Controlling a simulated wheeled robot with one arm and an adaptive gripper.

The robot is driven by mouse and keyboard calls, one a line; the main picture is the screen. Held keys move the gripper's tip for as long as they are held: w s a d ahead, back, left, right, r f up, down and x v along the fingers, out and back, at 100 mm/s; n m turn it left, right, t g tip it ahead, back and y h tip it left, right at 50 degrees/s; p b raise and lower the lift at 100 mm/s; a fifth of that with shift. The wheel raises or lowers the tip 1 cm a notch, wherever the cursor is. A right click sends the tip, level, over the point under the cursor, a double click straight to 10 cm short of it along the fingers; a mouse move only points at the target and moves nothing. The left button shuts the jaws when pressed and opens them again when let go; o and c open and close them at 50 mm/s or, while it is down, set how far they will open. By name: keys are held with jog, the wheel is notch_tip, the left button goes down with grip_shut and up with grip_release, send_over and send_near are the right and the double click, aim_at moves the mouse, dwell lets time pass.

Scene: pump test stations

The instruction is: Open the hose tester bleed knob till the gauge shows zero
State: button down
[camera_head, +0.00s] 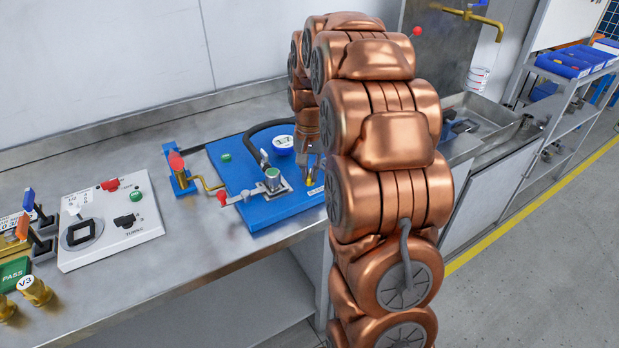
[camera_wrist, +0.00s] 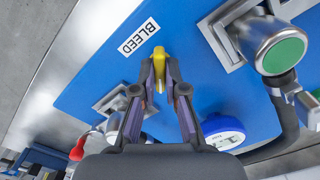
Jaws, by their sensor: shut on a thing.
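The hose tester is a blue plate (camera_head: 228,178) on the steel bench in the head view, and it fills much of the wrist view (camera_wrist: 95,75). A yellow bleed knob (camera_wrist: 159,62) stands beside the white BLEED label (camera_wrist: 138,37). My gripper (camera_wrist: 160,78) is shut on the knob, with one finger on each side. In the head view my arm mostly hides the gripper and the knob. The round gauge with a blue rim (camera_head: 284,145) sits near the plate's back; it also shows in the wrist view (camera_wrist: 222,131). I cannot read its value clearly.
A green-capped fitting (camera_head: 272,177) and a red-knobbed lever (camera_head: 223,196) stand on the plate, left of my arm. A black hose (camera_head: 262,128) curves behind them. A white panel (camera_head: 110,215) lies further left. A sink (camera_head: 490,112) is at right.

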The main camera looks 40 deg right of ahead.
aim_at(310, 174)
jog(key=n+b, duration=0.1)
jog(key=n, duration=0.2)
jog(key=shift+f+n, duration=0.1)
jog(key=shift+n, duration=0.2)
jog(key=shift+n+b, duration=0.7)
jog(key=shift+n, duration=1.2)
jog(key=c, duration=1.2)
grip_release()
jog(key=shift+r, duration=0.2)
notch_tip(310, 174, up, 12)
jog(key=shift+f, duration=0.1)
